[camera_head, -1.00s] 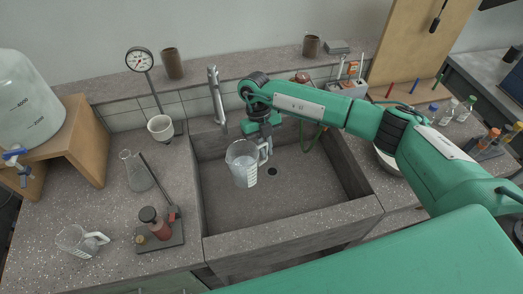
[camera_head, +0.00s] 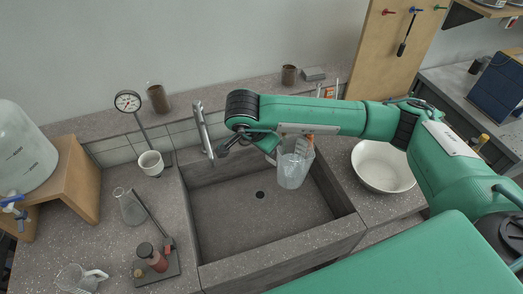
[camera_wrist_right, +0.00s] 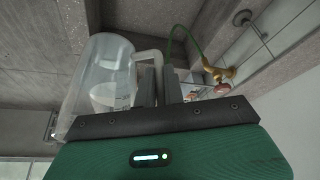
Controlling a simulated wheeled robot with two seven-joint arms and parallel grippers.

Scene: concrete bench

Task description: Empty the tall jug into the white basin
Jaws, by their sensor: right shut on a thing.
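The tall clear jug (camera_head: 294,165) hangs over the right part of the sink in the head view, above the sink floor and left of the white basin. It looks close to upright. My right gripper (camera_head: 271,146) is shut on its handle. In the right wrist view the jug (camera_wrist_right: 95,70) is at the left, with its handle between the fingers of my right gripper (camera_wrist_right: 159,84). How much liquid it holds is hard to tell. The white basin (camera_head: 383,165) stands on the counter right of the sink and looks empty. My left gripper is not in view.
The grey sink (camera_head: 230,215) has a tall tap (camera_head: 203,130) at its back left. A smaller jug (camera_head: 78,279), a flask (camera_head: 131,208) and a stand with a red bottle (camera_head: 152,258) are on the left counter. Small items line the back ledge.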

